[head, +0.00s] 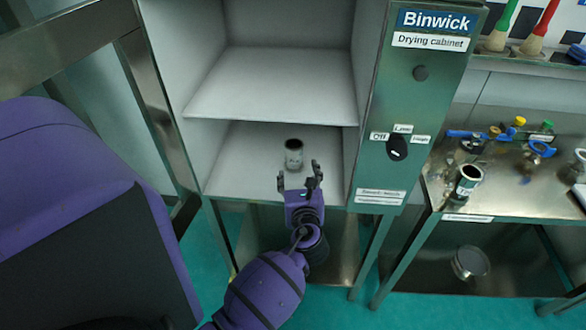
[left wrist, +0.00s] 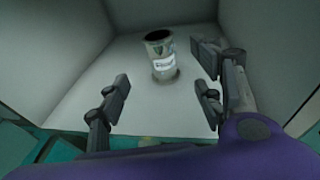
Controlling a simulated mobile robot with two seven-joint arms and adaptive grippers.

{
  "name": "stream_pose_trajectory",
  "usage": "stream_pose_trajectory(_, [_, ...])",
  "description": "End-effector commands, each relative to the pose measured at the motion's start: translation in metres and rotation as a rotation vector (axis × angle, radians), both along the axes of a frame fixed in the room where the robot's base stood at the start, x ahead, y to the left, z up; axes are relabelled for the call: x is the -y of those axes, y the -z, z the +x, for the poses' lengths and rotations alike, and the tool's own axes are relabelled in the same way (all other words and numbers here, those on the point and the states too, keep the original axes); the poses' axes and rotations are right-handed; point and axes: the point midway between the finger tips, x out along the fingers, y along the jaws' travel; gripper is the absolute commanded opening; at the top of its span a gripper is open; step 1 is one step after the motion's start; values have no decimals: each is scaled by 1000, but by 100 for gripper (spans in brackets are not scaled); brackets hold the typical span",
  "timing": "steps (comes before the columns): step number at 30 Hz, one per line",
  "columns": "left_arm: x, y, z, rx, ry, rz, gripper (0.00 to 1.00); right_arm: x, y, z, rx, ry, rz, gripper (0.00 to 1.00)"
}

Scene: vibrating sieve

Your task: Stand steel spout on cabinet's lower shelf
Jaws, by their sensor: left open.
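The steel spout (head: 293,154), a short cylinder with a dark open top and a pale label, stands upright on the cabinet's lower shelf (head: 250,170). It also shows upright on the shelf in the left wrist view (left wrist: 161,57). My left gripper (head: 300,184) is open and empty at the shelf's front edge. In the left wrist view its spread fingers (left wrist: 165,100) point toward the spout, with a gap between them and it. My right gripper is not seen.
The drying cabinet's upper shelf (head: 275,85) is empty above. Its control panel with a dark knob (head: 397,147) is on the right. A steel bench (head: 510,195) farther right holds another steel cylinder (head: 467,181) and several clamps. A round metal item (head: 469,262) lies below.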

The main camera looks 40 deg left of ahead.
Motion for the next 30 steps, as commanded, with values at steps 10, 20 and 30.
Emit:
stream_pose_trajectory(10, [56, 146, -122, 259, -194, -1036, 61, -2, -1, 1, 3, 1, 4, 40])
stream_pose_trajectory(20, [133, 203, -273, 682, -1008, -2111, 61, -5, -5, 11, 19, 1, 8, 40])
stream_pose_trajectory(30, [147, 203, -303, 828, -1286, -2305, 61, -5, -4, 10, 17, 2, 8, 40])
